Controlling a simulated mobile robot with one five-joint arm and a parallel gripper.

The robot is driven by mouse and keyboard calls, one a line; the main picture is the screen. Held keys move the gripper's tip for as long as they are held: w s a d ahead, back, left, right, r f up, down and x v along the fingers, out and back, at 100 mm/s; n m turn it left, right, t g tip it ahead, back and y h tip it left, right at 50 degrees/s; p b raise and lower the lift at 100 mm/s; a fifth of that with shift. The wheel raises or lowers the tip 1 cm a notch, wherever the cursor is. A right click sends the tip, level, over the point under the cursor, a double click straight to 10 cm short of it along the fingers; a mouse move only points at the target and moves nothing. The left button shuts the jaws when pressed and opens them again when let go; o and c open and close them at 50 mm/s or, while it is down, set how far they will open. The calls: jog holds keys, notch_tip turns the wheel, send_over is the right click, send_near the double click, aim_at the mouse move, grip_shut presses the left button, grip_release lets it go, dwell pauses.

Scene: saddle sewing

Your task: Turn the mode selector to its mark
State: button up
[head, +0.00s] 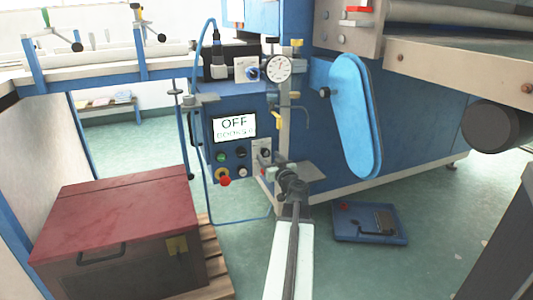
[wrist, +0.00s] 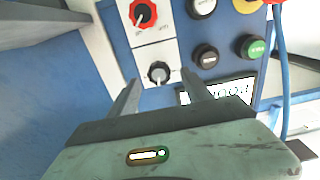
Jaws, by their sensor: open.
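In the wrist view a black knob (wrist: 159,72) with a pale pointer line sits on a white plate and looks like the mode selector; its label is not readable. My gripper (wrist: 159,80) is open, with one finger on either side of the black knob in the picture. I cannot tell whether the fingers touch it. In the head view my gripper (head: 279,172) is in front of the right side of the blue control box (head: 240,103), partly hiding the white plate (head: 263,146).
The box's screen (head: 234,128) reads OFF above a fainter line. Several buttons and a red stop button (head: 224,181) are left of the plate. A dial gauge (head: 278,68) and a yellow-handled lever (head: 278,120) are above. A red-topped chest (head: 115,215) stands at left.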

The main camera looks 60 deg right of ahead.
aim_at(267, 153)
jog(key=x, duration=0.5)
jog(key=shift+d, duration=0.2)
grip_shut()
jog(key=shift+s+d, duration=0.1)
jog(key=shift+m, duration=0.4)
jog(key=m, duration=0.3)
jog(key=shift+m, duration=2.5)
grip_release()
